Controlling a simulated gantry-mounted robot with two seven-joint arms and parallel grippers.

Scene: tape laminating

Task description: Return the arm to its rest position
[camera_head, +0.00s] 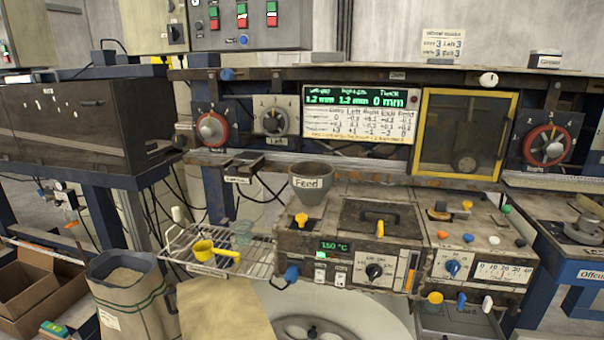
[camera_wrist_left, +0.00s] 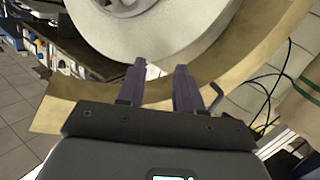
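My left gripper (camera_wrist_left: 158,72) shows in the left wrist view. Its two dark purple fingers are spread apart with an open gap and nothing held between them. A large pale round roll or drum (camera_wrist_left: 150,35) is beyond the fingertips, with a tan sheet (camera_wrist_left: 85,118) curving around and below it. I cannot tell whether the fingers touch either one. Neither gripper shows in the head view. There the tan sheet (camera_head: 225,308) and a pale round body (camera_head: 385,315) are at the bottom edge. My right gripper is in neither view.
The machine panel (camera_head: 345,245) has knobs, a grey feed hopper (camera_head: 310,185) and a lit display (camera_head: 360,98). A yellow scoop (camera_head: 214,252) lies on a wire rack (camera_head: 175,240). A sack of granules (camera_head: 125,300) and a cardboard box (camera_head: 28,285) stand at lower left.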

